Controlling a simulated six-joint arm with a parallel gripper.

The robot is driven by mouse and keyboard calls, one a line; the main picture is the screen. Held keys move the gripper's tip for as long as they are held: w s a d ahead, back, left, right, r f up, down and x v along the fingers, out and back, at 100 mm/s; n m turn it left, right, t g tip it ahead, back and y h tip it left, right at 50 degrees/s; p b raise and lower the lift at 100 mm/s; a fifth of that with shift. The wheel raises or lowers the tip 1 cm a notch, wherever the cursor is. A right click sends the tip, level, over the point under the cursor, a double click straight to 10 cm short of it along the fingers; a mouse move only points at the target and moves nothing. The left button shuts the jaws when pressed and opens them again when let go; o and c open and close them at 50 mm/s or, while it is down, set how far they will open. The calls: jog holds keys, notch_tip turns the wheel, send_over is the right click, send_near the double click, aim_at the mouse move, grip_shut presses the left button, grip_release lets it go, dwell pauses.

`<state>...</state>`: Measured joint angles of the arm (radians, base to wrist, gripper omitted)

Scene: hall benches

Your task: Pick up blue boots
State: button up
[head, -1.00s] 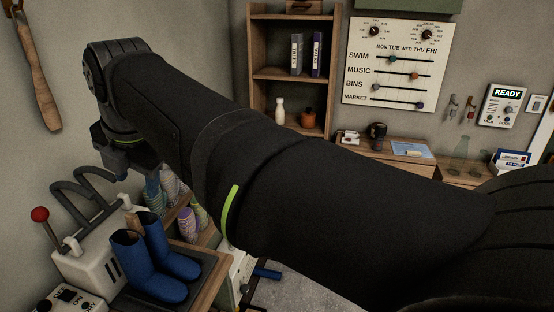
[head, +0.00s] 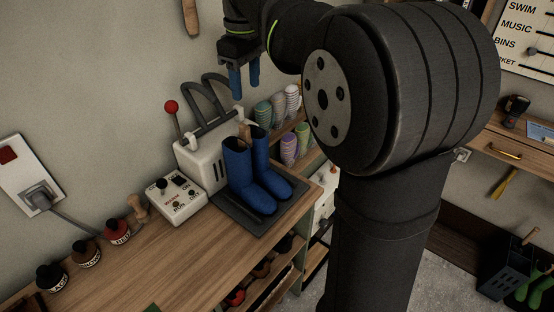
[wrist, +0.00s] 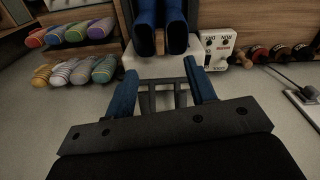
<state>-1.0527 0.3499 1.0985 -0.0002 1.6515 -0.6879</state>
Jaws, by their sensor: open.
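The blue boots (head: 251,180) stand upright side by side on a dark mat (head: 232,216) at the right end of the wooden bench, in the head view. My gripper (head: 245,84) is above and behind them, near the wall, its blue fingers pointing down, open and empty, apart from the boots. In the wrist view the boots (wrist: 160,28) show at the top edge, cut off by the frame, beyond the two spread fingers (wrist: 163,88). A wooden piece (head: 244,135) shows at the boots' tops.
A white machine (head: 196,157) with dark hoses and a red-knobbed lever (head: 171,107) stands behind the boots. A control box (head: 176,199) sits to their left. Several rolled socks (head: 289,147) fill shelves to the right. Polish jars (head: 117,232) line the wall. The front bench top is clear.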

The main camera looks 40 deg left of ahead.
jog(key=a+m, duration=0.1)
jog(key=m, duration=0.1)
send_near(250, 141)
jog(key=f, duration=0.5)
jog(key=shift+w+a+f, duration=0.1)
jog(key=shift+a+f, duration=0.05)
jog(key=shift+a, duration=0.15)
jog(key=shift+d+f, duration=0.2)
jog(key=shift+f, duration=2.55)
grip_shut()
